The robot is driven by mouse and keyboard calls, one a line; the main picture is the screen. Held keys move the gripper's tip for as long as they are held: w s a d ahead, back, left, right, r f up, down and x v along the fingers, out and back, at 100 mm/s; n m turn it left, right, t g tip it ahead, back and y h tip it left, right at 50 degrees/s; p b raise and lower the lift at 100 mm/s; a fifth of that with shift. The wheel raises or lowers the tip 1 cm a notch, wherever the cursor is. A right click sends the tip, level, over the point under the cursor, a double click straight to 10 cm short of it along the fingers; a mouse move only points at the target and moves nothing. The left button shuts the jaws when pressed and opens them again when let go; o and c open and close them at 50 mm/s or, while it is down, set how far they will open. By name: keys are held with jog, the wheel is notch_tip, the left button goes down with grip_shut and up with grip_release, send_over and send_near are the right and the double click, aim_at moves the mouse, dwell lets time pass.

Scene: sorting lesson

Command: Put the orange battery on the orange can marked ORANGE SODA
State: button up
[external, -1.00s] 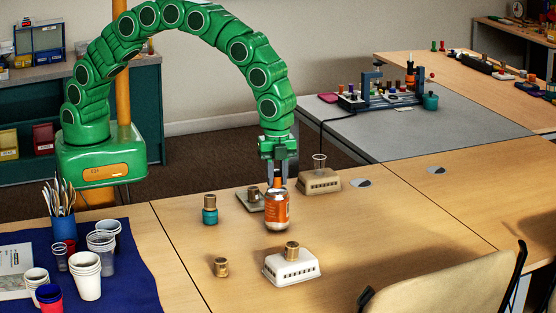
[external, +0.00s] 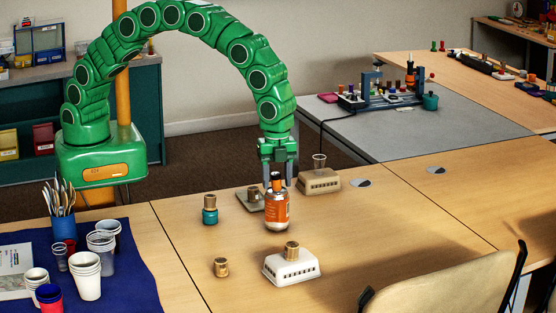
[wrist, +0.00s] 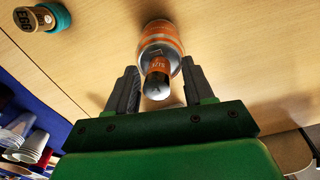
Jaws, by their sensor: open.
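The orange can (external: 277,212) stands upright on the wooden table; its lettering is too small to read. It also shows in the wrist view (wrist: 161,35). The orange battery (external: 276,184), with a dark end, stands upright on the can's silver top. In the wrist view the battery (wrist: 158,66) shows between the fingers with a gap on each side. My gripper (external: 277,174) is open, pointing down just above and around the battery's upper part. Its fingers appear apart from both battery and can.
A teal-based brass piece (external: 210,210) stands left of the can. A small brass piece (external: 221,267) and a white block with a brass top (external: 291,266) are in front. A beige block with a clear cup (external: 319,181) is behind right.

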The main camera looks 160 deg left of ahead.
aim_at(277, 173)
notch_tip(277, 173, up, 11)
jog(key=shift+r, duration=0.55)
jog(key=s+d+r, duration=0.3)
jog(key=d+r, duration=0.1)
jog(key=d, duration=0.6)
jog(key=s+d+r, duration=0.3)
jog(key=d, duration=0.6)
jog(key=s+d+r, duration=0.4)
jog(key=d, duration=0.6)
jog(key=s+d+f+n+g, duration=0.1)
jog(key=s+d, duration=0.7)
jog(key=s, duration=0.6)
jog(key=s+d, duration=0.8)
jog(key=s, duration=0.6)
jog(key=shift+f+n+g, duration=0.35)
jog(key=shift+n+g, duration=0.05)
